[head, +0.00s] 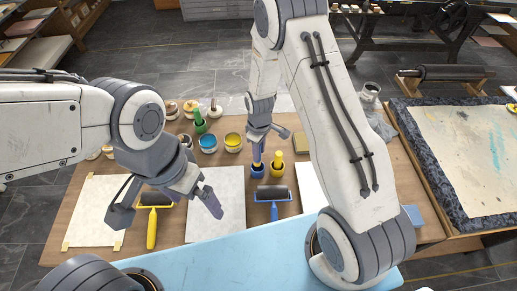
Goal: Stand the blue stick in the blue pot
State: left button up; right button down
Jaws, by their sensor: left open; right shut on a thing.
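My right gripper (258,137) is shut on the blue stick (257,151) near the middle of the table. The stick is upright, and its lower end is at the blue pot (257,172); I cannot tell whether it rests on the pot's bottom. My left gripper (168,212) is open and empty, its fingers spread above the front left of the table, well apart from the blue pot.
A yellow pot (276,173) with a yellow stick stands close right of the blue pot. A blue-handled roller (273,194) and yellow-handled roller (153,222) lie in front.

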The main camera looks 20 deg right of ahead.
aim_at(259, 165)
jog(key=shift+f+b, duration=1.55)
jog(key=shift+f, duration=0.8)
jog(key=c, duration=0.5)
grip_release()
notch_tip(259, 165, up, 10)
jog(key=shift+r+b, duration=0.25)
jog(key=shift+b, duration=0.65)
